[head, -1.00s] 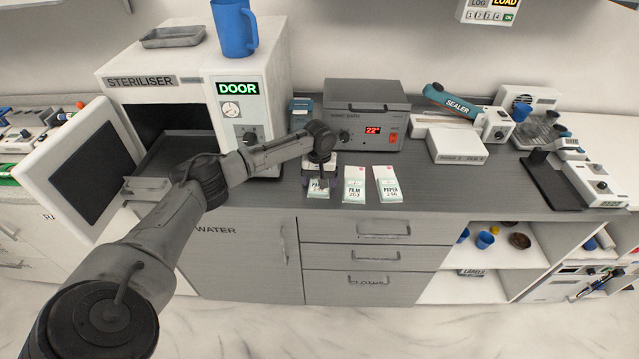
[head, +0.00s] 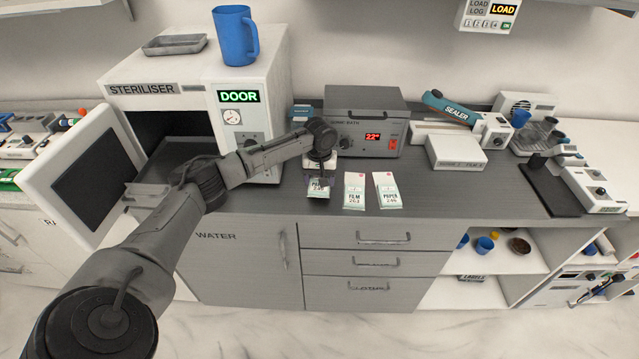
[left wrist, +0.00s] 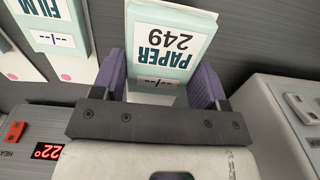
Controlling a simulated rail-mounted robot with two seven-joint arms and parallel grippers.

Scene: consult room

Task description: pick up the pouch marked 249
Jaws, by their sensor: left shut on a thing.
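The pouch marked PAPER 249 (left wrist: 168,42) is a white and pale green packet, seen upside down in the left wrist view. My left gripper (left wrist: 165,82) has its purple fingers on both sides of this pouch and is shut on it. In the head view the pouch (head: 318,189) is at the left of a row of pouches on the counter, and my left gripper (head: 319,178) is over its far part. I cannot tell whether it is clear of the counter. My right gripper is not in view.
Pouches marked FILM 263 (head: 355,192) and PAPER 246 (head: 387,190) lie just to the right. The bath with a red 22° display (head: 365,125) stands behind. The steriliser (head: 200,85) stands left with its door (head: 80,165) open.

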